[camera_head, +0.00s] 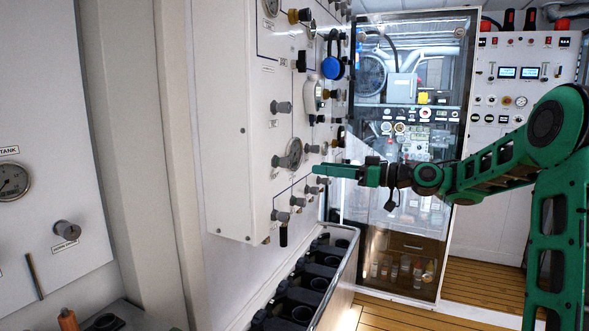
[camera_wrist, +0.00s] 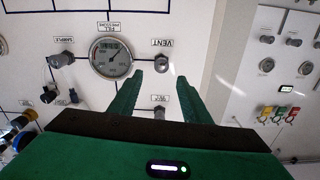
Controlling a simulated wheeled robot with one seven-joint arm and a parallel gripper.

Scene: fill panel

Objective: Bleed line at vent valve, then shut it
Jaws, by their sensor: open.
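The vent valve knob (camera_wrist: 161,63) is a small grey knob beside its VENT label in the wrist view, where the lettering is upside down. It appears just past my fingertips, roughly centred between them. My gripper (camera_wrist: 158,80) is open and empty, its two green fingers spread apart and not touching the knob. The round fill pressure gauge (camera_wrist: 110,58) is left of the knob there. In the head view, my gripper (camera_head: 316,170) points left toward the white panel (camera_head: 228,130), close to the gauge (camera_head: 294,153). The knob left of that gauge (camera_head: 278,161) appears to be the vent valve.
Another grey knob (camera_wrist: 160,112) shows between my fingers, and the sample knob (camera_wrist: 62,60) lies left of the gauge. A blue handle (camera_head: 332,68) sticks out higher on the panel. A trough (camera_head: 340,275) with black holders runs below. A glass-fronted cabinet (camera_head: 405,240) stands behind.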

